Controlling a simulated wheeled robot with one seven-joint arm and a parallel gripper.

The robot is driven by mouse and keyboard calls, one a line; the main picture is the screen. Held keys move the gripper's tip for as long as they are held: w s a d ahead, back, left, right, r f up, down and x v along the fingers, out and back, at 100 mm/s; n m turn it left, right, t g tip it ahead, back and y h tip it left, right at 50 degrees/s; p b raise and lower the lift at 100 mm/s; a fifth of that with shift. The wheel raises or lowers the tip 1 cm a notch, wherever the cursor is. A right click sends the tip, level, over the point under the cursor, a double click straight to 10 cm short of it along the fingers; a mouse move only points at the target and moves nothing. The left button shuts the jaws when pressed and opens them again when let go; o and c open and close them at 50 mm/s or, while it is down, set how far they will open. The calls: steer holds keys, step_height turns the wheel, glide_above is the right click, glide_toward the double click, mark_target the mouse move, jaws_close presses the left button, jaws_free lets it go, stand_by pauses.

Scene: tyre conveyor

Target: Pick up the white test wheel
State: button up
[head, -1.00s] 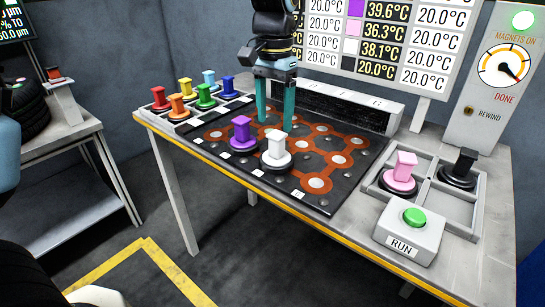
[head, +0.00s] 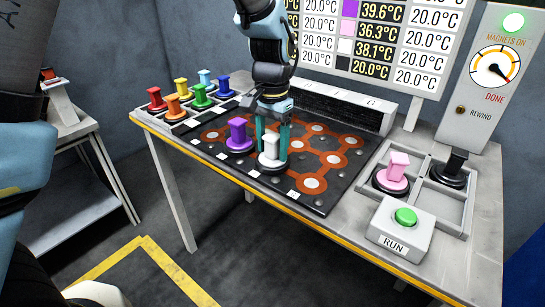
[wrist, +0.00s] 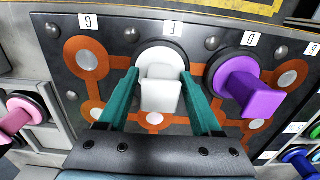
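The white test wheel (head: 270,151) stands upright on the front row of the dark board (head: 322,204), on a black round base. My gripper (head: 272,140) is over it with its teal fingers pointing down. In the wrist view, the white wheel's handle (wrist: 160,95) sits between the two open fingers (wrist: 160,105). Gaps show on both sides of the handle, so the fingers do not appear to touch it. The purple wheel (head: 238,137) stands just left of it in the head view, and right of it in the wrist view (wrist: 250,88).
The pink wheel (head: 397,167) and black wheel (head: 455,165) stand in a divided tray at right. The RUN box with its green button (head: 405,216) is at the front right. Several coloured wheels stand in the rack at the board's left. A display panel rises behind.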

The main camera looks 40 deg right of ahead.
jaws_close()
stand_by(0.3)
stand_by(0.4)
step_height(320, 180, up, 10)
steer(key=shift+f+b, duration=0.1)
steer(key=shift+b, duration=0.85)
